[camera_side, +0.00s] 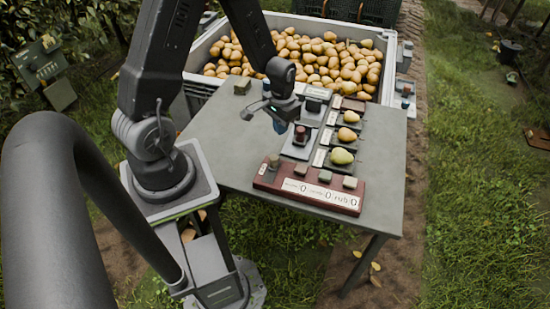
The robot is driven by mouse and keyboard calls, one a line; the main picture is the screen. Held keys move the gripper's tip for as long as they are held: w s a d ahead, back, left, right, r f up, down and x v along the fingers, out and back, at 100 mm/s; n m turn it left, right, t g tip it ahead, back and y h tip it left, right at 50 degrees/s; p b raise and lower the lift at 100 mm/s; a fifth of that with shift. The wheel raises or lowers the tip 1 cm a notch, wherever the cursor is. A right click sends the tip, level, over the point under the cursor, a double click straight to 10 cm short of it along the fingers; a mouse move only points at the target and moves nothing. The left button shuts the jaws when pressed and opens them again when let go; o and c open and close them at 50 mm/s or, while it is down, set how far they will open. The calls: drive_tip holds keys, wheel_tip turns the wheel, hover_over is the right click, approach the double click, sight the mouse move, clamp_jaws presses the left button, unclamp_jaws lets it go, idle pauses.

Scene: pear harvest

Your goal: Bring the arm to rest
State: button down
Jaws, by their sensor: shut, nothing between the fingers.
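My gripper (280,124) hangs above the grey table (222,130), near its middle. It points down and is shut with nothing in it. My arm reaches over from the left, with the wrist bent downward. The gripper is just left of a dark device with a reddish knob (300,134). I cannot tell whether the fingertips touch anything. Three pears lie to the right on small dark pads in a column: a greenish one (342,156) nearest, an orange-yellow one (346,134) behind it, and another (351,116) farther back.
A red counter board (312,190) with several buttons lies at the table's front. A small block (242,86) sits at the back left. A large grey bin (390,50) full of pears stands behind. The table's left part is clear. Grass surrounds it.

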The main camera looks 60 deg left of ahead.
drive_tip(key=shift+r, duration=0.75)
drive_tip(key=shift+r, duration=0.1)
drive_tip(key=d+r+m+t, duration=0.15)
drive_tip(key=d+r, duration=0.25)
drive_tip(key=r, duration=0.6)
drive_tip(key=s+d+r+t, duration=0.2)
drive_tip(key=s+d+r, duration=0.3)
drive_tip(key=s+r, duration=0.1)
drive_tip(key=s+d+r+m+t, duration=0.1)
drive_tip(key=s+d+r+t, duration=0.1)
drive_tip(key=s+d+r, duration=0.2)
drive_tip(key=v, duration=0.5)
drive_tip(key=shift+w+d, duration=0.2)
drive_tip(key=shift+d, duration=0.15)
drive_tip(key=c, duration=1.9)
unclamp_jaws()
drive_tip(key=shift+m, duration=0.25)
